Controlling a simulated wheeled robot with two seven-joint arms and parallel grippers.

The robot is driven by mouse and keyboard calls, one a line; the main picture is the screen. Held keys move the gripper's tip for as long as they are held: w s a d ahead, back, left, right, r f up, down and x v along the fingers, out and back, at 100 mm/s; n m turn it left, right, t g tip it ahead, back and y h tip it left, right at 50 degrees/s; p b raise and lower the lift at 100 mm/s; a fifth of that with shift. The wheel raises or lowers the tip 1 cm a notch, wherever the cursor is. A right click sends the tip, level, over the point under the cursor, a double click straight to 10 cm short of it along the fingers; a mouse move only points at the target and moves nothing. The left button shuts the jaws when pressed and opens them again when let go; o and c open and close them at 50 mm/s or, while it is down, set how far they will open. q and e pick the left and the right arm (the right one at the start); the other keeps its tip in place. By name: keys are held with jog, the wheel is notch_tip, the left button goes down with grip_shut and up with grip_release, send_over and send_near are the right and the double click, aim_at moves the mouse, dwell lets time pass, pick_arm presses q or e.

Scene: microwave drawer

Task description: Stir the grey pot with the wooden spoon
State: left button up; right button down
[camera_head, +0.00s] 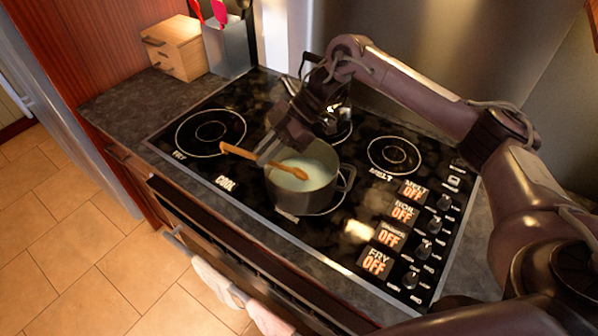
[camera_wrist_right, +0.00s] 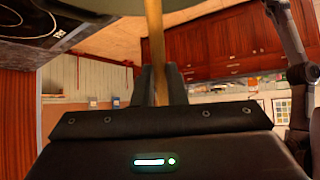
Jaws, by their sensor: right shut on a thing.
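The grey pot (camera_head: 305,196) stands on the black cooktop and holds a pale, milky content (camera_head: 318,172). The wooden spoon (camera_head: 243,153) lies at a slant. Its handle sticks out past the pot's left rim and its wider end is over or in the pale content; I cannot tell how deep. My right gripper (camera_head: 268,156) reaches in from behind, at the pot's left rim, and is shut on the spoon's handle. In the right wrist view the handle (camera_wrist_right: 155,45) runs between the two fingers (camera_wrist_right: 157,88). My left gripper is not in view.
A kettle (camera_head: 330,112) stands behind the pot, partly hidden by my right arm. Knobs and "OFF" displays (camera_head: 403,213) line the cooktop's right side. A utensil holder (camera_head: 228,45) and a wooden box (camera_head: 174,47) stand at the back left.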

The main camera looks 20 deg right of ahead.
aim_at(229, 144)
jog(key=shift+a+r+p, duration=3.15)
jog(key=shift+a+r, duration=0.45)
jog(key=shift+r, duration=0.15)
jog(key=shift+a+r+p, duration=0.5)
jog(key=shift+a+r, duration=0.1)
jog(key=shift+a, duration=0.1)
notch_tip(229, 144, up, 3)
jog(key=shift+r+p, duration=0.1)
jog(key=shift+p, duration=1.15)
jog(key=shift+r, duration=0.9)
